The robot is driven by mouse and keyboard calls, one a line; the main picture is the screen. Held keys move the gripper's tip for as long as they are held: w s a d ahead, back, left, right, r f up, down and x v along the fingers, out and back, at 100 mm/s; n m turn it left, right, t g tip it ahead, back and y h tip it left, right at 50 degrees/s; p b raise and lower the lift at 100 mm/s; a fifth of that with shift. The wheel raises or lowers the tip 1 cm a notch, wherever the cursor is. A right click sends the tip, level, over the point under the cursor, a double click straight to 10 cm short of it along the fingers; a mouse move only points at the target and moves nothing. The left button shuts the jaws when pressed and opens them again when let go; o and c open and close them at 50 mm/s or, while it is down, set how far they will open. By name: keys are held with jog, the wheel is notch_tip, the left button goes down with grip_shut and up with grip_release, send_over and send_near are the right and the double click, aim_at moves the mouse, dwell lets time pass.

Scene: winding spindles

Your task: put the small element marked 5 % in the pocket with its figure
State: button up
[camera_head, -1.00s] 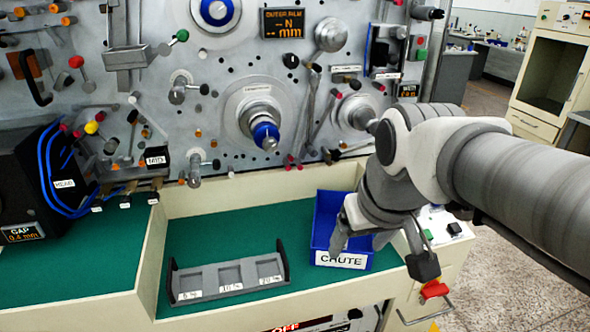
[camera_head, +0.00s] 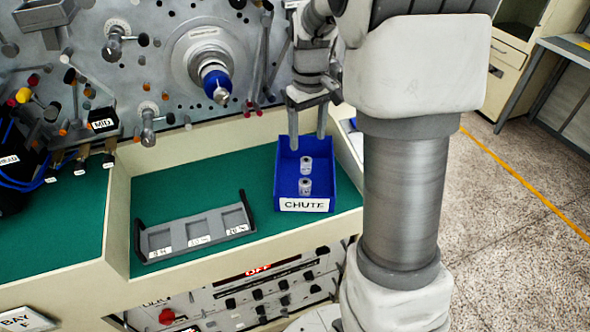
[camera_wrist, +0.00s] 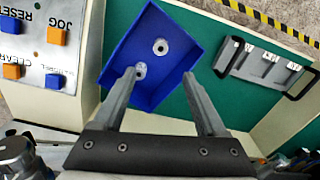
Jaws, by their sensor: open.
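Two small grey cylindrical elements stand in the blue chute bin (camera_head: 283,190): a far one (camera_head: 306,163) and a near one (camera_head: 305,187). In the wrist view they show from above, one (camera_wrist: 160,46) mid-bin and one (camera_wrist: 140,69) beside the left fingertip. I cannot read a 5 % mark on either. The grey holder (camera_head: 193,212) has three empty pockets with small labels in front; the leftmost seems to read 5 %. It also shows in the wrist view (camera_wrist: 262,65). My gripper (camera_head: 307,138) is open and empty, pointing down above the back of the bin.
The green bench top (camera_head: 180,186) is clear between holder and bin. A cream ledge (camera_head: 232,254) runs along its front. The machine panel with a blue-tipped spindle (camera_head: 216,83) stands behind. In the wrist view a button box (camera_wrist: 48,45) lies left of the bin.

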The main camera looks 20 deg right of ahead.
aim_at(305, 181)
notch_tip(305, 181, down, 17)
jog(key=shift+w+a+r, duration=0.1)
jog(key=shift+r, duration=0.05)
grip_shut()
dwell(0.7)
